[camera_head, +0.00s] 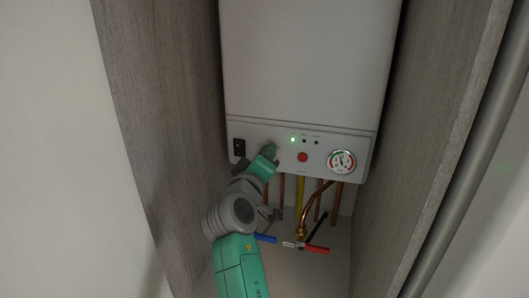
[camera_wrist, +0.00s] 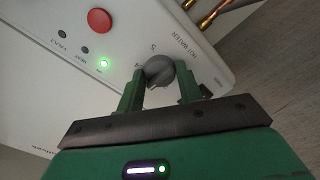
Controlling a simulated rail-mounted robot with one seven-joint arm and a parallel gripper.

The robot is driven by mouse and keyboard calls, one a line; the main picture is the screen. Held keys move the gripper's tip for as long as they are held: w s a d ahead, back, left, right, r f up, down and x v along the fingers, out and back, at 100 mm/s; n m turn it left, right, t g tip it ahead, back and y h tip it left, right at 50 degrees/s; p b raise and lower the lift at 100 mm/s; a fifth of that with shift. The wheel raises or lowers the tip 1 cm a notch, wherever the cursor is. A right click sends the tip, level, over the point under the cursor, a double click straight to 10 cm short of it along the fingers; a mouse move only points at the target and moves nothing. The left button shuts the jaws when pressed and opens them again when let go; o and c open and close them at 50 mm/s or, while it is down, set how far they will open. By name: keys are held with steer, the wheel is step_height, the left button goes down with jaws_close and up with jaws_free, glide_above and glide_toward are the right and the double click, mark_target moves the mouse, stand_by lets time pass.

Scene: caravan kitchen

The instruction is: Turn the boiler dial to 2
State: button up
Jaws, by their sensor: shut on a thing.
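The white boiler (camera_head: 305,60) hangs in the alcove in the head view, its control panel along the bottom. In the wrist view the grey boiler dial (camera_wrist: 160,70) sits between the two green fingers of my gripper (camera_wrist: 158,80), which is shut on it. Printed numerals show beside the dial, a 5 among them; the pointer's setting cannot be told. In the head view my gripper (camera_head: 270,153) reaches the panel from below left and hides the dial. The white panel (camera_wrist: 75,85) fills the upper left of the wrist view.
A black switch (camera_head: 239,147) is left of my gripper. A lit green light (camera_head: 293,140), a red button (camera_head: 303,157) and a gauge (camera_head: 342,161) are to the right. Copper pipes and valves with blue (camera_head: 265,238) and red (camera_head: 317,249) handles are below. Wooden side walls (camera_head: 165,110) flank the boiler.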

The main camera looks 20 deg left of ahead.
steer(key=shift+n+p, duration=3.95)
steer(key=shift+n, duration=2.25)
steer(key=o, duration=1)
steer(key=shift+s, duration=0.15)
